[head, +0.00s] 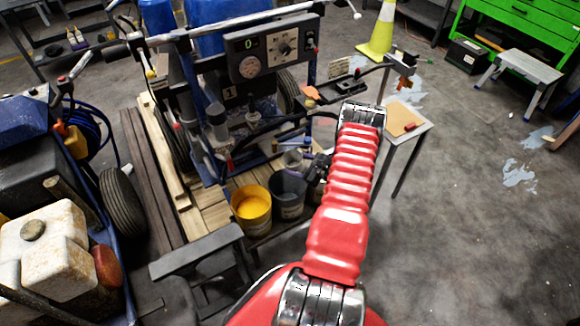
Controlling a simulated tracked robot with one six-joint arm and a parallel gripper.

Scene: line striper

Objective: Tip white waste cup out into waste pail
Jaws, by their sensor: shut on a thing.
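My red arm reaches out from the bottom of the head view. My dark gripper (312,168) is partly hidden by the arm. It is shut on a small pale cup (292,159), which shows just left of the jaws, above the back rim of a dark grey pail. The cup's tilt and contents are too small to tell. The dark grey pail (289,205) stands on the wooden platform, and its inside looks dark. A yellow pail (251,213) with yellow paint in it stands to its left.
The striper machine (268,62), with gauge panel and hoses, stands close behind the pails. A small table (412,125) with a brown board is right of my arm. A cart with white jugs (45,250) is at left. The floor at right is mostly clear.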

